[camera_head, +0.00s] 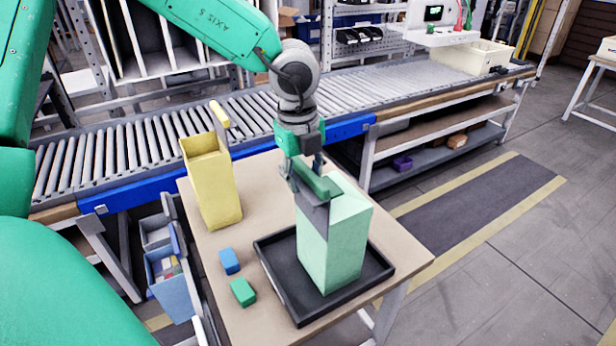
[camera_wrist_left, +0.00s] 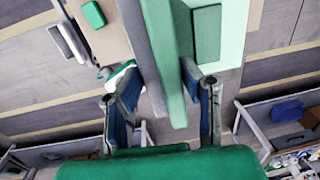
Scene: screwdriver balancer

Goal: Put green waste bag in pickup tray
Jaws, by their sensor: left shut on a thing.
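The pale green waste bag (camera_head: 337,242), a tall box-like shape, is upright within the outline of the black pickup tray (camera_head: 293,312) on the table. Its base is at the tray floor or just above it; I cannot tell which. My left gripper (camera_head: 316,195) comes down from above and is shut on the bag's upper left edge. In the left wrist view the bag's pale green wall (camera_wrist_left: 173,60) runs between the two fingers (camera_wrist_left: 165,90). My right gripper is not in view.
A yellow bin (camera_head: 212,185) stands at the table's back left. A blue block (camera_head: 229,261) and a green block (camera_head: 243,292) lie left of the tray. A roller conveyor (camera_head: 370,92) runs behind the table (camera_head: 405,245). Small bins (camera_head: 172,284) hang at the table's left.

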